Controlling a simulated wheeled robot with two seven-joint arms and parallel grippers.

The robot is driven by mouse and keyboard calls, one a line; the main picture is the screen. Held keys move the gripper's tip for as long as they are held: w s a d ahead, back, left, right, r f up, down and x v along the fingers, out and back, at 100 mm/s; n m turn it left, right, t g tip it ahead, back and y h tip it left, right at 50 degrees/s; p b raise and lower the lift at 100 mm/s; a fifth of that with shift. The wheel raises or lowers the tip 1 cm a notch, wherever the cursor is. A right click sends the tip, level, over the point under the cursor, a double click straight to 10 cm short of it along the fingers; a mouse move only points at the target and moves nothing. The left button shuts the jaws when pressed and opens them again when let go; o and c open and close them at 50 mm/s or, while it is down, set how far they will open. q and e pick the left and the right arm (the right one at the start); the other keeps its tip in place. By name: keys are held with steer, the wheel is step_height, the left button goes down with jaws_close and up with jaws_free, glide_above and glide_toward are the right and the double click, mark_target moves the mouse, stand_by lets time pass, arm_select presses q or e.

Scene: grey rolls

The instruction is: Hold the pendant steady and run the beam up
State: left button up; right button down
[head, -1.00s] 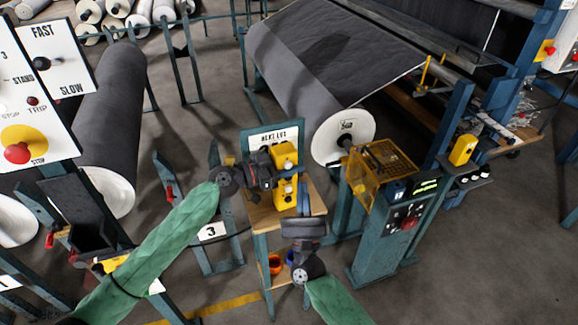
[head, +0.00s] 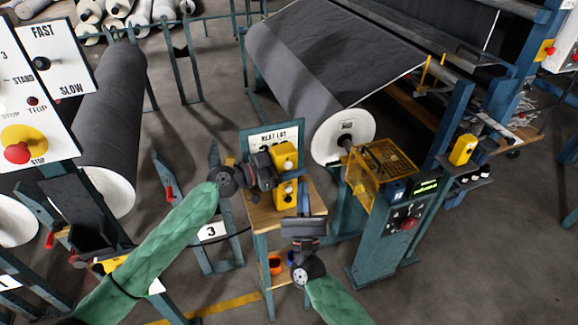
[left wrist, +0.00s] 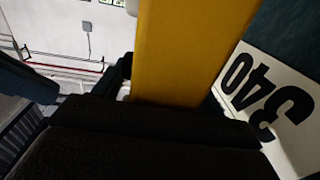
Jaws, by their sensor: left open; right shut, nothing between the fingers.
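The yellow pendant (head: 286,194) stands upright over a small wooden-topped stand (head: 262,218), in front of a "NEXT LOT" sign. My left gripper (head: 276,168) is open at the pendant's left side, level with its upper half. In the left wrist view the yellow pendant body (left wrist: 190,50) rises just beyond the dark gripper parts; whether they touch it I cannot tell. My right gripper (head: 303,226) is shut and empty, below and slightly right of the pendant. The beam, a large grey roll with a white end disc (head: 343,137), lies behind the stand. The pendant's buttons are too small to read.
A yellow mesh guard (head: 378,170) and a control post with a red button (head: 408,223) stand right of the stand. Another yellow box (head: 463,150) sits farther right. A dark grey roll (head: 110,120) and a control panel (head: 35,90) are at left.

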arm_select(q)
steer(key=v, duration=1.2)
